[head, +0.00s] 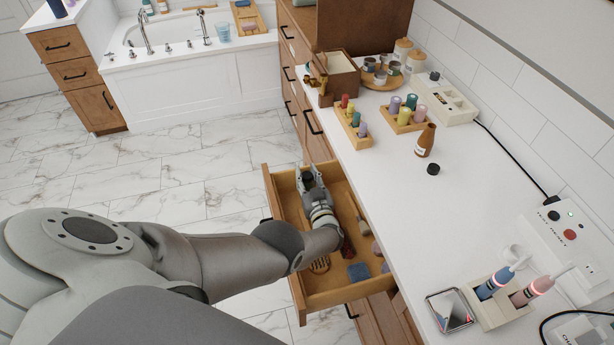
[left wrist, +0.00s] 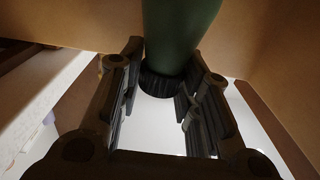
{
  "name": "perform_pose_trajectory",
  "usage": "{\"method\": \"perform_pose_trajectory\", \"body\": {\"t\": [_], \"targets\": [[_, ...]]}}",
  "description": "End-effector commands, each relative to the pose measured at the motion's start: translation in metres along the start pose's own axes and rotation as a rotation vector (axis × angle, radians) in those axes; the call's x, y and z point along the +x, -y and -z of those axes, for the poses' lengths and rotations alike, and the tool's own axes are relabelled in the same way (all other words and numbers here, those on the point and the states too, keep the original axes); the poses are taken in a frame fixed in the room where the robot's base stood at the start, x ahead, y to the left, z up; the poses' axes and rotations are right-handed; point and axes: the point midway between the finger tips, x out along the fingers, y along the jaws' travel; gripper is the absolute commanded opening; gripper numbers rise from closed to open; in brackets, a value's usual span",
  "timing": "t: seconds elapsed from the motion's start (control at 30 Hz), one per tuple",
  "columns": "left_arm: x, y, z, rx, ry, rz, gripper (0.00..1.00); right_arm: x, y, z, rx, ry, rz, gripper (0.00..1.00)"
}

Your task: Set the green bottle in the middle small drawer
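The green bottle (left wrist: 178,30) shows at the top of the left wrist view. Its black cap (left wrist: 162,83) is between the fingers of my left gripper (left wrist: 160,95). I cannot tell whether the pads press on it. In the head view my left gripper (head: 309,178) is inside an open wooden drawer (head: 338,296), near its far end, and the bottle is not visible there. A closed middle drawer (head: 75,74) shows in the small cabinet at upper left. I cannot tell which is the task's drawer. My right gripper is not in view.
The open drawer also holds a brush (head: 320,264) and a blue block (head: 358,272). The white counter (head: 400,215) carries a brown bottle (head: 425,140), a black cap (head: 432,169), small racks and a toothbrush stand (head: 500,305). The marble floor (head: 190,165) left of the drawer is clear.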

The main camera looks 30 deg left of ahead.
Motion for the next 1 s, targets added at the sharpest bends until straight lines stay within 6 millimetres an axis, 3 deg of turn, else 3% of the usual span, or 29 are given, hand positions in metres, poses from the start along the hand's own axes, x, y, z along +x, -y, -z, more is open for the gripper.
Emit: {"method": "perform_pose_trajectory", "body": {"t": [0.1,0.5,0.8,1.0], "targets": [[0.000,0.000,0.001,0.000,0.000,0.000,0.50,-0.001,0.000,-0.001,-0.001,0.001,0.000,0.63],[0.000,0.000,0.007,0.000,-0.001,0.000,0.50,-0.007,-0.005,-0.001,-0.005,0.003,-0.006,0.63],[-0.052,0.000,0.007,0.000,0.001,-0.001,0.50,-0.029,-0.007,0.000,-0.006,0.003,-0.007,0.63],[-0.072,0.000,0.005,-0.001,-0.001,0.000,0.50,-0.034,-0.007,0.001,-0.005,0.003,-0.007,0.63]]}}
